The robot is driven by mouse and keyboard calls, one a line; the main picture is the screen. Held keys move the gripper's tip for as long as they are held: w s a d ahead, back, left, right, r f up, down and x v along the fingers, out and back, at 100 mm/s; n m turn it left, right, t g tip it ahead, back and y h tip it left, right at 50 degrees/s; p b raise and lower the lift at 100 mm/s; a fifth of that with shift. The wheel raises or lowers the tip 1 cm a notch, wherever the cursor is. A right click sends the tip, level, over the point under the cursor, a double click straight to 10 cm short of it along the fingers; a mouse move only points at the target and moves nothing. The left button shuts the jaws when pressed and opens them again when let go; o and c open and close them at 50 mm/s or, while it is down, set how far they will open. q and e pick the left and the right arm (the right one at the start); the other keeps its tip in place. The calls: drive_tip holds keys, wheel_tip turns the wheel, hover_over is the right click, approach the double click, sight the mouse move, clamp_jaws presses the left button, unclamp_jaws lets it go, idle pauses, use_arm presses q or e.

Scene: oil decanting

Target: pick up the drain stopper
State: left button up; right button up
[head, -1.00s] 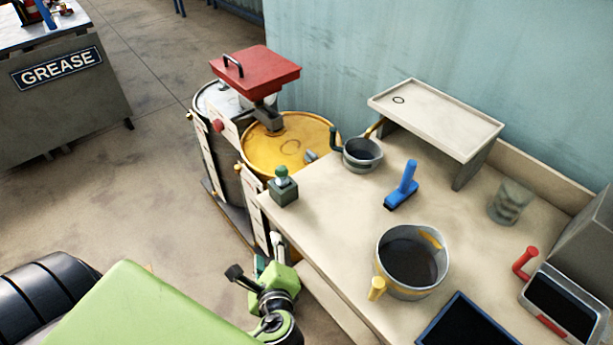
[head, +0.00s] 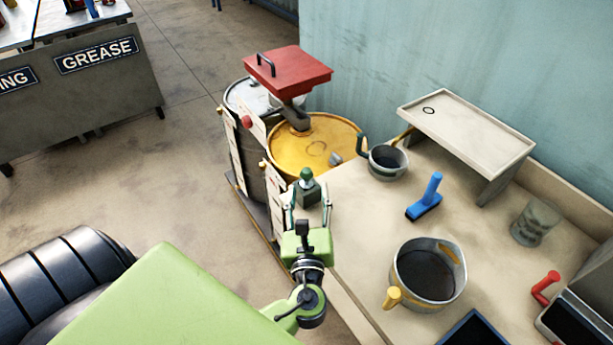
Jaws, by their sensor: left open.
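The drain stopper appears to be the piece with a rounded green knob (head: 306,175) that stands upright in a small dark green block (head: 308,195) at the bench's left corner. My left gripper (head: 308,208) is open and empty. Its two fingers point toward the block and show on either side of its lower part. I cannot tell whether they touch it. The stopper's lower end is hidden in the block. My right gripper is not in view.
On the bench are a small grey jug (head: 388,162), a blue-handled brush (head: 427,198), a large metal pail (head: 429,275), a glass jar (head: 535,224) and a raised shelf (head: 466,128).

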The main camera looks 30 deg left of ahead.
sight(306, 179)
use_arm(q)
drive_tip(key=shift+w+a, duration=0.35)
drive_tip(key=shift+w, duration=0.2)
drive_tip(key=x, duration=0.1)
drive_tip(key=p+x, duration=0.1)
drive_tip(key=x, duration=0.1)
drive_tip(key=p+x, duration=0.1)
drive_tip(key=shift+a+r, duration=0.35)
drive_tip(key=shift+w+a+f, duration=0.15)
drive_tip(key=shift+w+a, duration=0.05)
drive_tip(key=shift+w, duration=0.15)
clamp_jaws()
